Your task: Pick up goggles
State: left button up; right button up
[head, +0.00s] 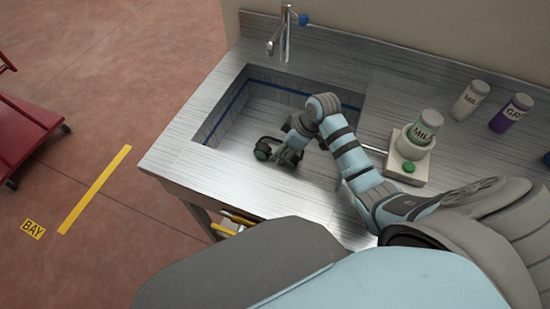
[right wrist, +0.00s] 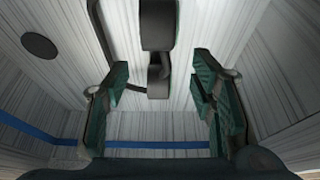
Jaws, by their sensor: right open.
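The goggles (head: 263,148) are dark with a greenish lens, lying in the sink basin close to its front side. In the right wrist view the goggles (right wrist: 157,62) show as two dark lens blocks joined by a narrow bridge, with a dark strap curving off to the left. My right gripper (head: 288,154) is in the basin beside the goggles and partly covers them in the head view. In the right wrist view its two green-padded fingers (right wrist: 160,105) stand wide apart, with the goggles ahead in the gap. I cannot tell whether they touch. My left gripper is out of view.
The metal sink basin (head: 222,128) has a blue stripe on its walls and a tap (head: 286,40) behind. A round dark drain (right wrist: 39,46) lies left. Right of the basin, a white device (head: 408,165) holds a bottle, with other bottles (head: 470,100) behind.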

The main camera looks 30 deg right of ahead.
aim_at(262, 151)
jog(key=b+x, duration=0.1)
jog(key=x, duration=0.4)
jog(key=shift+w+a, duration=0.1)
jog(key=shift+w, duration=0.1)
jog(key=shift+s+r, duration=0.1)
jog(key=shift+r, duration=0.05)
jog(key=shift+c, duration=0.8)
grip_shut()
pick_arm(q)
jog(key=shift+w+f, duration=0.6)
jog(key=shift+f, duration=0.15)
pick_arm(e)
jog(key=shift+r, duration=0.1)
